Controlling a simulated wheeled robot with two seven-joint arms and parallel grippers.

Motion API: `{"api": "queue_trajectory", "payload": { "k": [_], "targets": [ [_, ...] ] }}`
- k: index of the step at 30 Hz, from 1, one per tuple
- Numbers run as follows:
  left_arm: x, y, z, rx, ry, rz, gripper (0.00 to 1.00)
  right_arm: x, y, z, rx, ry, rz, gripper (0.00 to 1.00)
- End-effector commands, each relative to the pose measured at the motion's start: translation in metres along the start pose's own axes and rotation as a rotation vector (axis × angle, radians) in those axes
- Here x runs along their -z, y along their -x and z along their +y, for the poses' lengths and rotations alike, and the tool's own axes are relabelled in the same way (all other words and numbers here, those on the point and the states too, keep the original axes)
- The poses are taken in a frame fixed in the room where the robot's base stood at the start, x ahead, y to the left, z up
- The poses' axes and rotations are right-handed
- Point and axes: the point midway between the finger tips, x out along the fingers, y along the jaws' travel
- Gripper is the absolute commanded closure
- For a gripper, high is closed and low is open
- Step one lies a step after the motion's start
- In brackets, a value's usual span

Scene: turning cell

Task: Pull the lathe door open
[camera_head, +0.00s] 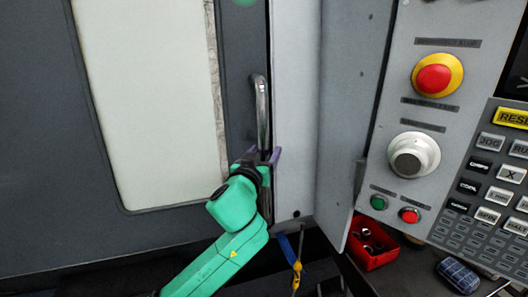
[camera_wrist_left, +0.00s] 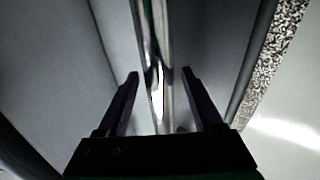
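The lathe door (camera_head: 243,45) is a dark grey panel with a large pale window, on the left of the head view. Its right edge lies close against the light grey frame, so it looks closed. The door handle (camera_head: 262,105) is an upright shiny metal bar near that edge. My left gripper (camera_head: 263,155) is at the handle's lower part. In the left wrist view, the handle (camera_wrist_left: 153,50) runs between the two dark fingers of the gripper (camera_wrist_left: 160,78), with a gap on each side. The gripper is open around the bar. My right gripper is out of view.
Right of the door stands a control panel with a red emergency button (camera_head: 434,78), a grey knob (camera_head: 413,155) and a keypad. Below it are a red bin (camera_head: 372,246) and a dark blue checked object (camera_head: 458,275). Blue and yellow tools (camera_head: 296,267) hang beside my left arm.

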Motion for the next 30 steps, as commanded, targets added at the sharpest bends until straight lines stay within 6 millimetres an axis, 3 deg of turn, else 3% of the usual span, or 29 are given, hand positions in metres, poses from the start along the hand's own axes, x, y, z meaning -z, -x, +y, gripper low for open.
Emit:
{"api": "queue_trajectory", "payload": {
  "k": [1, 5, 30],
  "targets": [
    [-0.0002, 0.0001, -0.0002, 0.000, 0.000, 0.000, 0.51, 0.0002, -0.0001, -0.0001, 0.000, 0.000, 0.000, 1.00],
    [-0.0002, 0.0002, -0.0002, 0.001, 0.000, -0.001, 1.00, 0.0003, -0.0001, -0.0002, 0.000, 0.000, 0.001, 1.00],
    [-0.0006, 0.0003, -0.0003, 0.001, 0.000, -0.002, 1.00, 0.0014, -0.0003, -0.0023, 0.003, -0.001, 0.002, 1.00]
  ]
}}
